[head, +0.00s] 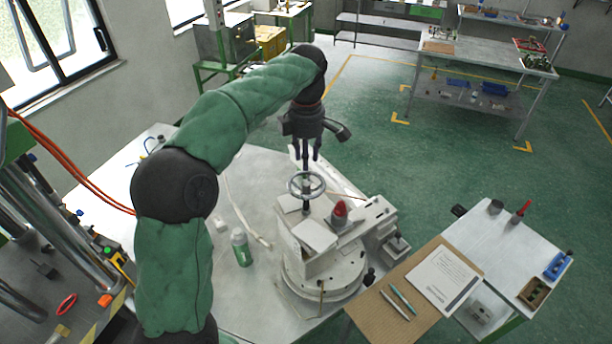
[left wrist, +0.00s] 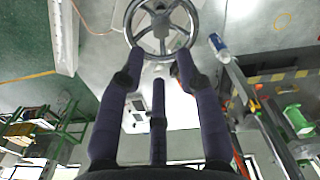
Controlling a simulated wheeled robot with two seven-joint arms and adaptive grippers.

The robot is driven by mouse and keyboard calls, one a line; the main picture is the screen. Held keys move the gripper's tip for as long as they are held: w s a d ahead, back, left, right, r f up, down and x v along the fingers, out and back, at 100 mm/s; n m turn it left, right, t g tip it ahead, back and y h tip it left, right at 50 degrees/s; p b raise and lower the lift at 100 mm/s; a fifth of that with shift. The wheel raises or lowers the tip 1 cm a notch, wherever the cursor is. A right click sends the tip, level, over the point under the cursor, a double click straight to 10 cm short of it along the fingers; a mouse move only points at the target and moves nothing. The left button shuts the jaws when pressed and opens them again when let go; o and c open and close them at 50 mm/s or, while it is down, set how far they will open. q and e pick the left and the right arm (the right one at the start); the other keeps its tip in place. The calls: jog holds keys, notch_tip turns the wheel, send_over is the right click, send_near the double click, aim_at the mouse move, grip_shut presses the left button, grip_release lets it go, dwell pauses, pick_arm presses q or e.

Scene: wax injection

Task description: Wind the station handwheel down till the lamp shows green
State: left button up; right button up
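The handwheel (head: 306,184), a grey metal ring with spokes, sits on top of the white station (head: 318,237) on the round table. A red dome (head: 339,209), which looks like the lamp, stands beside it on the station; no green light shows there. My left gripper (head: 306,156) points down just above the handwheel. In the left wrist view its dark fingers (left wrist: 156,72) are spread, with the outer tips overlapping the near rim of the handwheel (left wrist: 161,28). I cannot tell whether they touch it. The right gripper is out of view.
A green and white bottle (head: 240,247) stands on the round table (head: 258,302) left of the station. A clipboard (head: 418,292) with paper and pens lies to the right, beside a side table (head: 508,250). Machinery with metal columns stands at far left.

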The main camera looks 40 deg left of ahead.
aim_at(306, 183)
pick_arm(q)
notch_tip(306, 183, down, 8)
jog(key=shift+f+p, duration=0.1)
jog(key=shift+p, duration=0.3)
jog(key=shift+s+d+f, duration=0.1)
jog(key=shift+f, duration=0.65)
jog(key=shift+c, duration=0.3)
grip_shut()
